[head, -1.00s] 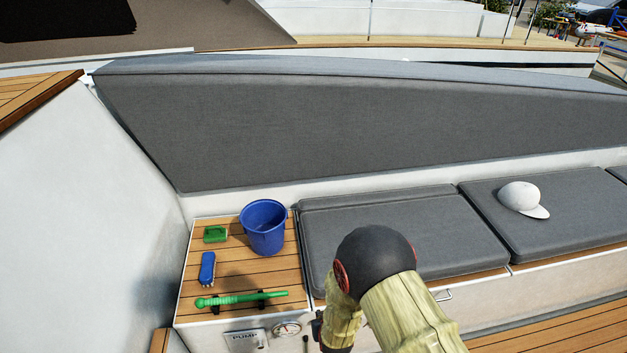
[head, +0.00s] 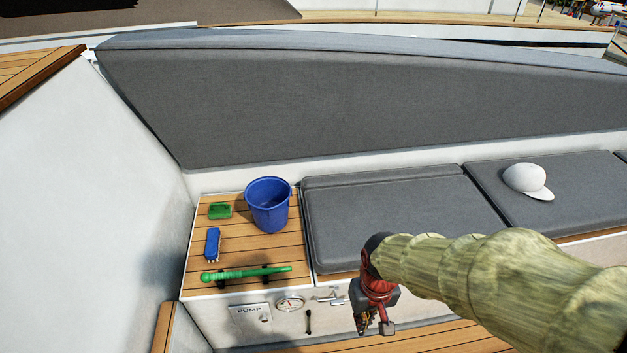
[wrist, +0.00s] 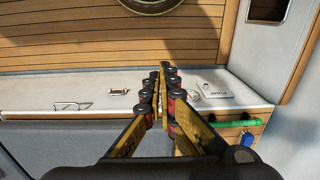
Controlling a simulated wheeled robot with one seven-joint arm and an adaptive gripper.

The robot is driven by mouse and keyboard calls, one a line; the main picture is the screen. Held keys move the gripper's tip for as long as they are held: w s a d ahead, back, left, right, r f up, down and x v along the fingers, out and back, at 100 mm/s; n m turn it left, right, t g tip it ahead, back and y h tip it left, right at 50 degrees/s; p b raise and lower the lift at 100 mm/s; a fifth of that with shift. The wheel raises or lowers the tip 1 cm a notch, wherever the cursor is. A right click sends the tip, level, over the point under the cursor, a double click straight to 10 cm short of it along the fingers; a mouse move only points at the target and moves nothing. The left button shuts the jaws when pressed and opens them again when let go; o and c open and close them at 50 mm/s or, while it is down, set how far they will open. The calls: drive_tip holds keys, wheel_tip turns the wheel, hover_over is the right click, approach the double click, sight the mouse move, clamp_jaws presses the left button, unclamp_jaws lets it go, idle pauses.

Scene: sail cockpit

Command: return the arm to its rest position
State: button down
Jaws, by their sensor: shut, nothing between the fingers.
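My gripper (head: 375,328) hangs at the end of my arm in the head view, low in front of the seat locker and to the right of the wooden shelf. It is empty and touches nothing that I can see. In the wrist view my gripper (wrist: 162,85) has its fingers together, with nothing between them. My forearm reaches in from the right edge of the head view.
The wooden shelf (head: 255,241) holds a blue bucket (head: 267,207), a green block (head: 220,211), a blue brush (head: 212,244) and a green rod (head: 245,274). Below are a pump plate (head: 250,318), a gauge (head: 290,304) and a lever (head: 330,299). A white cap (head: 527,181) lies on a cushion.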

drive_tip(key=s+d+r+t, duration=0.1)
drive_tip(key=d+r+t, duration=0.1)
drive_tip(key=r, duration=0.5)
drive_tip(key=s+d+r+m+t, duration=0.1)
drive_tip(key=s+d+r, duration=0.1)
drive_tip(key=r, duration=0.5)
drive_tip(key=s+d+r+m+t, duration=0.1)
drive_tip(key=s+d+r+t, duration=0.1)
drive_tip(key=r, duration=0.4)
drive_tip(key=shift+d+r+t, duration=0.3)
drive_tip(key=shift+d+r, duration=0.1)
drive_tip(key=shift+d, duration=0.35)
drive_tip(key=c, duration=2.5)
unclamp_jaws()
drive_tip(key=shift+s, duration=0.1)
